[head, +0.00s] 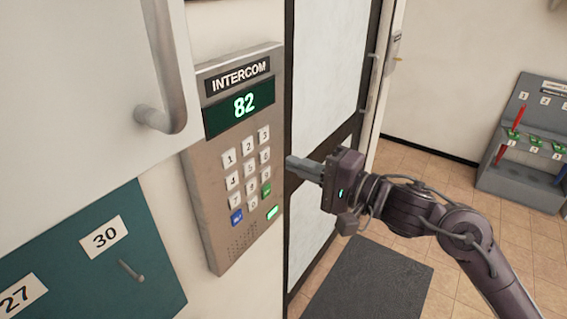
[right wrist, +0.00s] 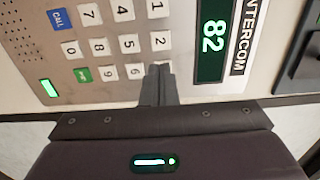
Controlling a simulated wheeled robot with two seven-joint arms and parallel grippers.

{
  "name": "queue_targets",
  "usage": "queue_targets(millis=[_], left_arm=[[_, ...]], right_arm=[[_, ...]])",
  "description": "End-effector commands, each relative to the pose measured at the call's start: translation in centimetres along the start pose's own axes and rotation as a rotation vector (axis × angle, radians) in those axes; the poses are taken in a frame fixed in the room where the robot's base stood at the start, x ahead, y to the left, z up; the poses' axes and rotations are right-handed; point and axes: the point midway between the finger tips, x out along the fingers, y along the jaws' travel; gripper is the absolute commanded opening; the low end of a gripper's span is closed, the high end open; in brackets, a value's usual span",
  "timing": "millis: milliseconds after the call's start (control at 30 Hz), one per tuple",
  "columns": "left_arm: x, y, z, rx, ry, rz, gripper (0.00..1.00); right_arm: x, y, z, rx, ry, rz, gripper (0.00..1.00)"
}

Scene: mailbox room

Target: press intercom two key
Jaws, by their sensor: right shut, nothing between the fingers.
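The intercom (head: 236,150) is a grey-brown wall panel with a green-lit display (head: 240,107) reading 82. Its two key (head: 248,147) is a white button in the top row, between 1 and 3. It also shows uncovered in the right wrist view (right wrist: 160,40). My right gripper (head: 290,163) is shut and empty, its fingertips near the panel's right edge, level with the upper keys. In the right wrist view the fingertips (right wrist: 160,70) cover most of the three key, just below the two key. Whether they touch the panel cannot be told. My left gripper is not in view.
A white door with a metal handle (head: 162,95) stands close at upper left. Below it is a teal board with number labels (head: 104,237). A framed door (head: 325,70) is right of the intercom. A grey rack (head: 530,140) stands far right, and a dark mat (head: 370,285) lies on the floor.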

Motion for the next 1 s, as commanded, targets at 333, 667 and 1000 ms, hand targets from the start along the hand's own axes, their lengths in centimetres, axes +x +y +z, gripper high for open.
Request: queue_targets(millis=[333, 667, 1000], left_arm=[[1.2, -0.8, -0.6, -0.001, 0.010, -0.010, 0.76], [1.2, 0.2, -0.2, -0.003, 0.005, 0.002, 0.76], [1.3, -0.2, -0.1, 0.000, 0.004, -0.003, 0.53]], right_arm=[[-3.9, 0.1, 0.0, -0.001, 0.000, 0.003, 0.00], [-4.0, 0.0, 0.0, 0.000, -0.001, 0.002, 0.00], [-3.8, 1.1, -1.3, -0.009, 0.026, 0.005, 0.00]])
